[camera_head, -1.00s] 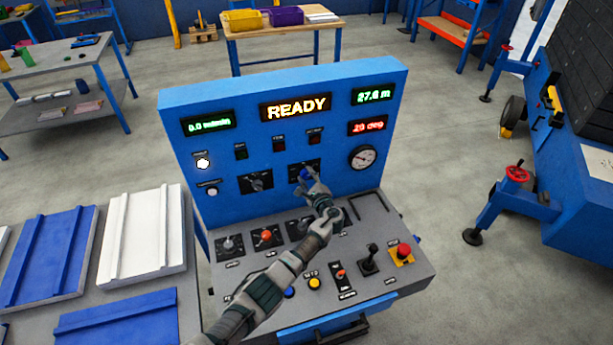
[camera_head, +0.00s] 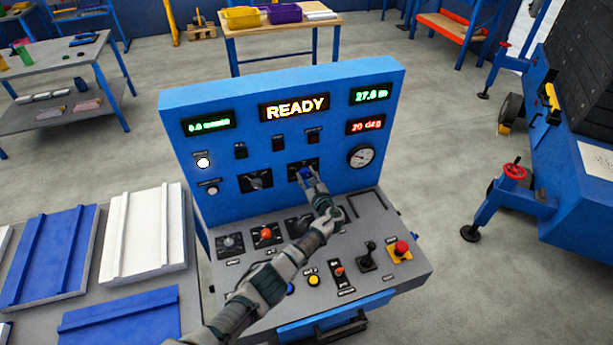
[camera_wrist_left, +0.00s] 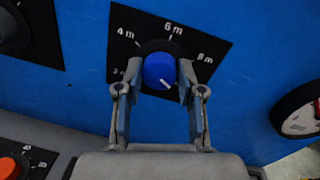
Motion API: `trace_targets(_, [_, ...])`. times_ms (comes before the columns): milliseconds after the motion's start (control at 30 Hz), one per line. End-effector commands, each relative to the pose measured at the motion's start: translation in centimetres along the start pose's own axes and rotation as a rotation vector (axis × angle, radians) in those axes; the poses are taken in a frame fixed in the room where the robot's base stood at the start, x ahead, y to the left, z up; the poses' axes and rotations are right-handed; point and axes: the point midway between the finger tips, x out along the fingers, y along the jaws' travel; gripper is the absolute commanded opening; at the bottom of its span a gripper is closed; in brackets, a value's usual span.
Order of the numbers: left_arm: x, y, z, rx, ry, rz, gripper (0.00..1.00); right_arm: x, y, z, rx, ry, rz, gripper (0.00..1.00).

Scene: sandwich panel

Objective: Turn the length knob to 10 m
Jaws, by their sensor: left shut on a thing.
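The length knob is a round blue knob (camera_wrist_left: 159,70) on a black plate on the upright blue panel. In the wrist view its white mark points down and to the right. The scale (camera_wrist_left: 172,31) reads 4 m, 6 m and 8 m from left to right; the plate beyond 8 m is partly hidden by a finger. My left gripper (camera_wrist_left: 160,78) has one finger on each side of the knob and is shut on it. In the head view the left gripper (camera_head: 306,174) covers part of the knob. My right gripper is not in view.
Another black selector (camera_head: 256,181) is to the left on the panel, and a round gauge (camera_head: 361,156) is to the right. Below, the sloping desk carries several knobs, a joystick (camera_head: 369,256) and a red emergency button (camera_head: 401,248). The displays show READY (camera_head: 294,107) and 27.6 m.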

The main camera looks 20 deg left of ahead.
Motion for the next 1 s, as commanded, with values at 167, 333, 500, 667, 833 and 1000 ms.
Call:
trace_targets(167, [-0.2, 0.3, -0.8, 0.012, 0.012, 0.002, 0.03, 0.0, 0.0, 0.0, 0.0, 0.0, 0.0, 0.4])
trace_targets(333, [-0.2, 0.2, -0.7, 0.011, 0.012, 0.002, 0.03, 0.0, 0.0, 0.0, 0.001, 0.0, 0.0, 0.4])
trace_targets(500, [-0.2, 0.2, -0.6, 0.01, 0.01, 0.002, 0.6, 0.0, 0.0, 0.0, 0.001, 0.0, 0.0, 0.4])
trace_targets(667, [-0.2, 0.1, -0.3, 0.007, 0.005, 0.001, 0.63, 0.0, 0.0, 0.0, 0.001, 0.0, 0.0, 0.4])
trace_targets(833, [-0.2, 0.1, -0.1, 0.005, 0.002, 0.0, 0.63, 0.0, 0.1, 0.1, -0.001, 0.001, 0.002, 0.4])
trace_targets(1000, [-1.3, 0.0, -0.2, 0.004, 0.002, -0.002, 0.63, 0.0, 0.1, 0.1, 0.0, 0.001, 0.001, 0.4])
